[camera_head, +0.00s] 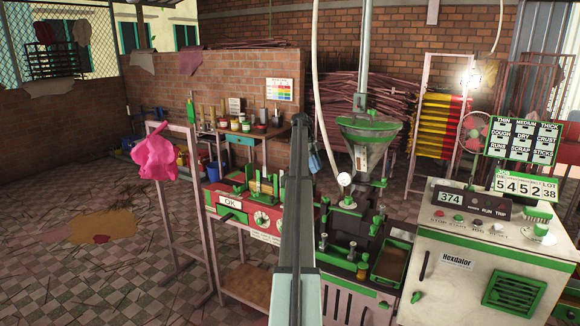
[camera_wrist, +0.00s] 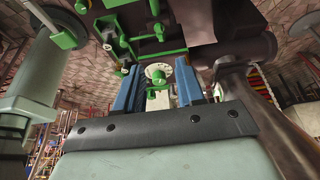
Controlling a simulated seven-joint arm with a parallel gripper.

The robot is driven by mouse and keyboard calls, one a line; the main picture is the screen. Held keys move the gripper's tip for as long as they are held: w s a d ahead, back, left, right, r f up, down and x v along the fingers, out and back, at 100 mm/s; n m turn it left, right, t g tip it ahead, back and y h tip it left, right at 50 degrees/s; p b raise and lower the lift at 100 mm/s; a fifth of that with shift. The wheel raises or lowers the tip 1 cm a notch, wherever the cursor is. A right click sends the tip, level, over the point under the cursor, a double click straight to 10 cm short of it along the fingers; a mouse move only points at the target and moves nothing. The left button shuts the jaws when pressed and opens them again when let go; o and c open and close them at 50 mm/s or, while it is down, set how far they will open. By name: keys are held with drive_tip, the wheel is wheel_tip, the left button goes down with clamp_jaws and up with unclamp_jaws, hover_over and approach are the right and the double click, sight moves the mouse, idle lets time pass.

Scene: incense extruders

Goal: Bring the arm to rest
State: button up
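My gripper (camera_wrist: 157,76) shows in the wrist view as two blue fingers standing apart. No object is held between them. A white dial with a green knob (camera_wrist: 158,77) shows in the gap, and I cannot tell how far beyond the fingers it is. Green and dark machine parts fill the top of that view. In the head view my arm rises upright through the middle of the picture, and I cannot make out the gripper fingers there.
A metal hopper (camera_head: 368,146) and extruder stand just right of my arm. A control cabinet (camera_head: 478,262) is at the right. A red and green bench fixture (camera_head: 236,201) and a rack with pink cloth (camera_head: 155,153) are left. Open tiled floor (camera_head: 60,260) lies far left.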

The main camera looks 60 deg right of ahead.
drive_tip(key=shift+a+f, duration=0.1)
